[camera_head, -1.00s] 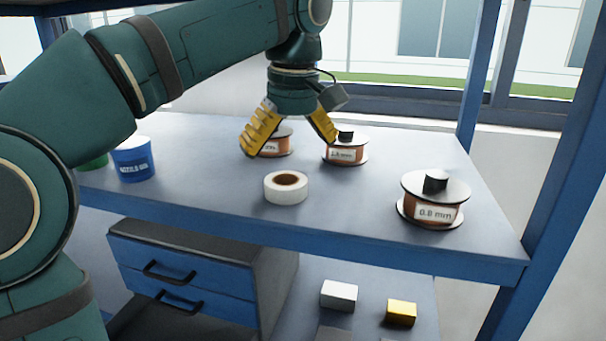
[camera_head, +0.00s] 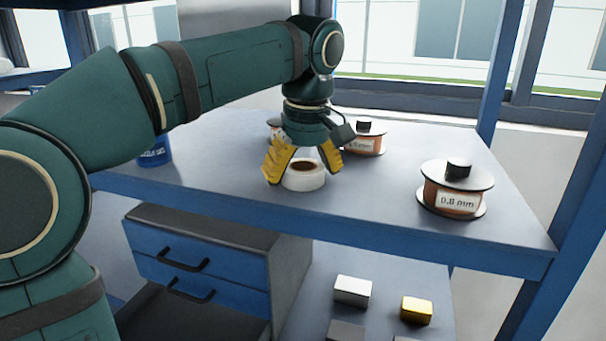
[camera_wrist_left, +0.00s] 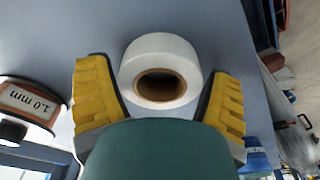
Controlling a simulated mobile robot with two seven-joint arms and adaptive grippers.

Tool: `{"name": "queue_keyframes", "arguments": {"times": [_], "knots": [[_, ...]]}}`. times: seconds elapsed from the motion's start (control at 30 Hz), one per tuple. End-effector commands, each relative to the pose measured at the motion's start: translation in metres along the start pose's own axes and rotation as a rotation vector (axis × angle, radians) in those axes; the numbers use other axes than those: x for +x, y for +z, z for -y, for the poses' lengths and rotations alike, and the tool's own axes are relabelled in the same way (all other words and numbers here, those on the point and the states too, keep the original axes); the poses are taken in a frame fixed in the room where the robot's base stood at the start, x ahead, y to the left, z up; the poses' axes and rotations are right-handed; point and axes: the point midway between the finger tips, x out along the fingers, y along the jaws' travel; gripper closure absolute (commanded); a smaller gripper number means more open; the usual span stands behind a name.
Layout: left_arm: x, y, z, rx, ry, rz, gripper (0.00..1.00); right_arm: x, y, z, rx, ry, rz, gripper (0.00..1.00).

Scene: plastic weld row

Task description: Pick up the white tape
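The white tape (camera_head: 303,181) is a roll with a brown core, lying flat on the upper shelf near its front edge. My left gripper (camera_head: 303,176) is right above and around it, pointing down, with its yellow fingers spread open on either side. In the left wrist view the tape (camera_wrist_left: 161,72) lies between the two fingers (camera_wrist_left: 165,100), with a visible gap on both sides. Nothing is held. My right gripper is in neither view.
A 0.8 mm spool (camera_head: 455,190) stands to the right on the shelf (camera_head: 390,205). Two more spools stand behind the gripper, one (camera_head: 366,140) partly covered. A blue cup (camera_head: 155,152) is at the left, partly behind my arm. Drawers (camera_head: 200,262) and small blocks (camera_head: 352,291) are below.

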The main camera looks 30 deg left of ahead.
Motion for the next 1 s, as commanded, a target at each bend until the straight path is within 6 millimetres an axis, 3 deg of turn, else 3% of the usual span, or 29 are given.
{"name": "queue_keyframes", "arguments": {"times": [0.03, 0.1, 0.57, 0.9, 1.0], "knots": [[0.000, 0.000, 0.000, 0.000, 0.000, 0.000, 0.42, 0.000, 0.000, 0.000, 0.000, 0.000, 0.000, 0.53], [0.000, 0.000, 0.000, 0.000, 0.000, 0.000, 0.61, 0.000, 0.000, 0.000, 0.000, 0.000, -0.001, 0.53], [-0.004, -0.001, 0.000, 0.000, 0.001, -0.001, 0.62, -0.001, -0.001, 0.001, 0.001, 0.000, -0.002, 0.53], [-0.040, -0.006, -0.001, 0.001, 0.003, -0.002, 0.63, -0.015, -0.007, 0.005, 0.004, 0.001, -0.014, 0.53], [-0.038, 0.009, 0.013, 0.001, 0.002, -0.003, 0.63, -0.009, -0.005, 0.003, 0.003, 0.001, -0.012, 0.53]]}}
